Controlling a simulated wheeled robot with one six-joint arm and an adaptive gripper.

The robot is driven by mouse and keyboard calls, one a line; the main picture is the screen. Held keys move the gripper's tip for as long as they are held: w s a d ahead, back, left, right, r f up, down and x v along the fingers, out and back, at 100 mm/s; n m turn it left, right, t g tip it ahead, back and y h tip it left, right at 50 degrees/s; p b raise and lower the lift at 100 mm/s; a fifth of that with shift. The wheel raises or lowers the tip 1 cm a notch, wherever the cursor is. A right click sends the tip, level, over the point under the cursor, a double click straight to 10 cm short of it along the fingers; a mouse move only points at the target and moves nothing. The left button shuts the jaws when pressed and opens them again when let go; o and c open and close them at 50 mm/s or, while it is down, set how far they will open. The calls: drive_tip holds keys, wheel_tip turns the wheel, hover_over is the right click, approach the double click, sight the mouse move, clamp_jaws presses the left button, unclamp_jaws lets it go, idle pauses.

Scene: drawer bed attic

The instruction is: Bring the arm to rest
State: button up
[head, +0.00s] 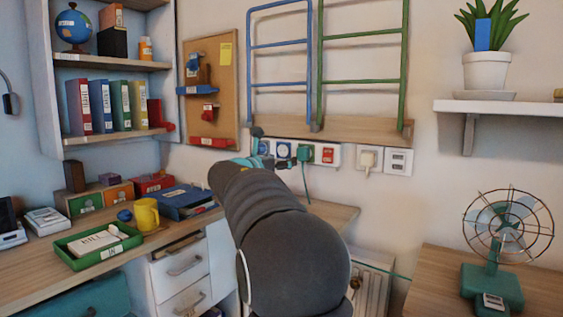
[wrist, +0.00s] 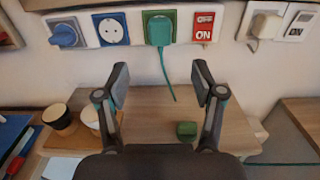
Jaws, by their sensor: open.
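My arm (head: 280,240) reaches forward from the bottom middle of the head view toward the wall. My gripper (wrist: 162,82) is open and empty in the wrist view, its two fingers well apart. It faces the wall just below a row of sockets and switches. A green plug (wrist: 159,28) sits in a socket there, its green cord hanging down between the fingers. In the head view my gripper is mostly hidden behind my arm, near the same sockets.
Left of the green plug are a blue socket (wrist: 113,29) and a blue dial (wrist: 65,33); a red ON switch (wrist: 204,26) is to the right. Cups (wrist: 57,117) and a green object (wrist: 187,130) rest below. A fan (head: 502,235) stands at right, a yellow mug (head: 146,214) at left.

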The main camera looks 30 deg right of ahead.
idle(0.4)
drive_tip(key=s+a+f+m+g+y, duration=0.25)
drive_tip(key=s+f+m, duration=0.3)
drive_tip(key=f, duration=0.35)
drive_tip(key=s+a+f+m+g+y, duration=0.1)
drive_tip(key=s+a+f+m+y, duration=0.3)
drive_tip(key=f+m, duration=0.45)
drive_tip(key=s+a+f+m+t+y, duration=0.1)
drive_tip(key=s+a+f+m+y, duration=0.3)
drive_tip(key=s+a, duration=0.9)
drive_tip(key=s+a+f+m+t+y, duration=0.1)
drive_tip(key=s+a+f+m+y, duration=0.3)
drive_tip(key=s+a, duration=0.9)
drive_tip(key=shift+s+a+f+y, duration=0.3)
drive_tip(key=shift+s+f+y, duration=0.3)
drive_tip(key=shift+f+y, duration=0.35)
drive_tip(key=shift+r, duration=0.15)
